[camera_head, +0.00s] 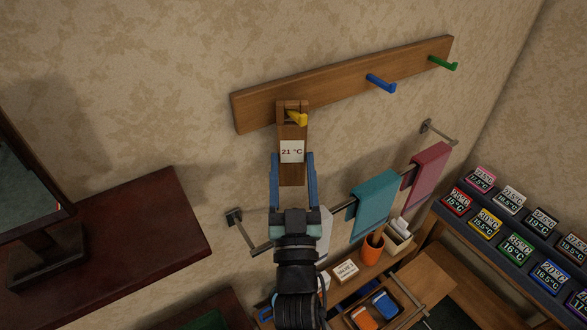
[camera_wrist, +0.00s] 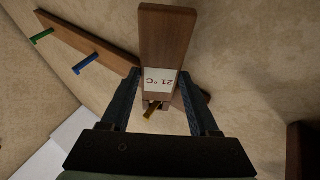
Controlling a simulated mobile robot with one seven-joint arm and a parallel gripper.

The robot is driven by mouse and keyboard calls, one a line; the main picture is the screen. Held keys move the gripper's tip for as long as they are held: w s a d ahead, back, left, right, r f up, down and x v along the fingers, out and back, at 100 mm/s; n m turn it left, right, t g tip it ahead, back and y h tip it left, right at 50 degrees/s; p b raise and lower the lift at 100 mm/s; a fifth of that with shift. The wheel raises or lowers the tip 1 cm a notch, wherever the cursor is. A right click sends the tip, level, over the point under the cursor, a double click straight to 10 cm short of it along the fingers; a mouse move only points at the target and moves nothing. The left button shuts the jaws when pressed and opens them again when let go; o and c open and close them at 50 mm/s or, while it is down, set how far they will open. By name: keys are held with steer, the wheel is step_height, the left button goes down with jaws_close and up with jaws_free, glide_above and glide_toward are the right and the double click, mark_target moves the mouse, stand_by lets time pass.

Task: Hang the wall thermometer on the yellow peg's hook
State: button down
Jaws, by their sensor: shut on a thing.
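The wall thermometer (camera_head: 291,175) is a narrow wooden board with a white "21 °C" label and a square loop at its top. My gripper (camera_head: 292,157) is shut on its sides below and around the label, holding it upright against the wall side. The yellow peg (camera_head: 297,118) shows within the outline of the loop, its tip toward the camera. In the wrist view the thermometer (camera_wrist: 166,40) lies between the fingers (camera_wrist: 158,76), and the yellow peg (camera_wrist: 151,111) shows at its loop end. Whether the loop rests on the peg cannot be told.
The wooden rail (camera_head: 335,91) also carries a blue peg (camera_head: 381,84) and a green peg (camera_head: 443,63). Below right hang a teal towel (camera_head: 375,203) and a pink towel (camera_head: 430,175) on a bar. A dark red mantel (camera_head: 150,225) stands left.

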stand_by(0.4)
steer(key=shift+c, duration=0.3)
jaws_free()
steer(key=shift+f, duration=0.1)
steer(key=b+v, duration=0.2)
steer(key=v, duration=1.1)
steer(key=w+d+r+m+t+h, duration=0.1)
steer(key=w+d+r+h, duration=0.1)
steer(key=r, duration=1)
steer(key=w+d+r+m+t+h, duration=0.1)
steer(key=w+r+t, duration=0.15)
steer(key=r, duration=0.95)
steer(key=s+r, duration=0.4)
steer(key=r, duration=0.6)
steer(key=s+a+r+t, duration=0.1)
steer(key=s+r, duration=0.4)
steer(key=r, duration=0.5)
steer(key=shift+a+r+n+y, duration=0.2)
steer(key=shift+n+y, duration=0.1)
steer(key=shift+n, duration=0.1)
steer(key=shift+t, duration=0.25)
